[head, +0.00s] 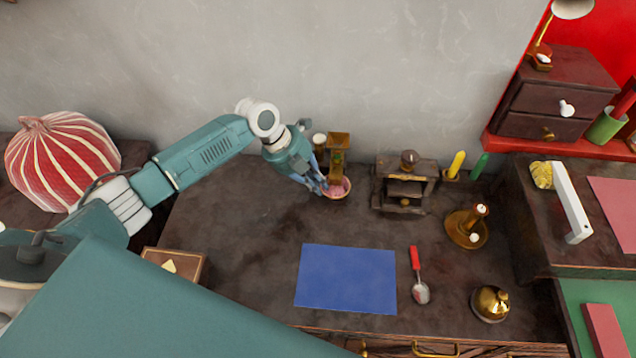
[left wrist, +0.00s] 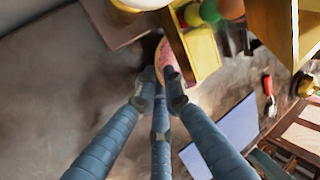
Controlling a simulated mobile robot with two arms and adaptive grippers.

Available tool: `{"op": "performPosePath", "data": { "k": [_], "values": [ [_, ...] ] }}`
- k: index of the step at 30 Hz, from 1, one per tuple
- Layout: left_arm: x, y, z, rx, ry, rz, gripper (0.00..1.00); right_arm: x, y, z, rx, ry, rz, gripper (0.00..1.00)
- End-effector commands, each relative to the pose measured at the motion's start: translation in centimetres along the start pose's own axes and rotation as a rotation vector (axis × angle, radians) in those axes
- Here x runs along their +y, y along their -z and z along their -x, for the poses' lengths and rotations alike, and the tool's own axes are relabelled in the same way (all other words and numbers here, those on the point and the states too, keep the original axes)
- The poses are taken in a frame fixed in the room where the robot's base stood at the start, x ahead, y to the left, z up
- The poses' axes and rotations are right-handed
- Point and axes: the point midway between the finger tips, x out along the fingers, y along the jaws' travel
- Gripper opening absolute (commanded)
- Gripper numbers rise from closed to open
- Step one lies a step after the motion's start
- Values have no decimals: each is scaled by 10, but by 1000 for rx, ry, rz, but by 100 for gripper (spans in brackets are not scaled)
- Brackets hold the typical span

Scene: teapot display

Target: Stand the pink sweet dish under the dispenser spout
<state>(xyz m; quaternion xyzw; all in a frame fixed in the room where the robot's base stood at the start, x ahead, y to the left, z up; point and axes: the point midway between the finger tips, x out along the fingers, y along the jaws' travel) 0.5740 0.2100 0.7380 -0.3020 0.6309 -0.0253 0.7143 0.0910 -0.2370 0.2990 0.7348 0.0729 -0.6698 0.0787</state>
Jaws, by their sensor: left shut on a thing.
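The pink sweet dish (head: 338,188) is a small round bowl with a pale rim, at the foot of the brass-coloured dispenser (head: 338,142) near the wall. My left gripper (head: 321,187) reaches in from the left and is shut on the dish's near left side. In the left wrist view the dish (left wrist: 169,62) shows just beyond the fingertips (left wrist: 160,88), partly covered by the yellow dispenser (left wrist: 200,52). The spout is hard to make out, so I cannot tell whether the dish is exactly beneath it or touching the table. My right gripper is not in view.
A small dark wooden stand (head: 404,184) is right of the dispenser. A blue mat (head: 346,279), a red-handled spoon (head: 418,277), a candle holder (head: 467,228) and a brass bell (head: 490,303) lie nearer.

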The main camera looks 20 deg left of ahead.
Motion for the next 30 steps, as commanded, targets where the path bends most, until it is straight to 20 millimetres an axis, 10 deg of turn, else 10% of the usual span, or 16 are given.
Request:
{"op": "performPosePath", "data": {
  "k": [7, 11, 23, 30],
  "values": [
    [0, 0, 0, -1, 0, 0, 0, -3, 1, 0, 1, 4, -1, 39],
    [0, 0, 0, -1, 0, 0, 31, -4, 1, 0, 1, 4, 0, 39],
    [0, -1, 5, -2, 2, 0, 31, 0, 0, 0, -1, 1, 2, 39],
    [1, -2, 48, -5, 0, -1, 31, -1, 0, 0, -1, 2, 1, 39]
  ]
}}
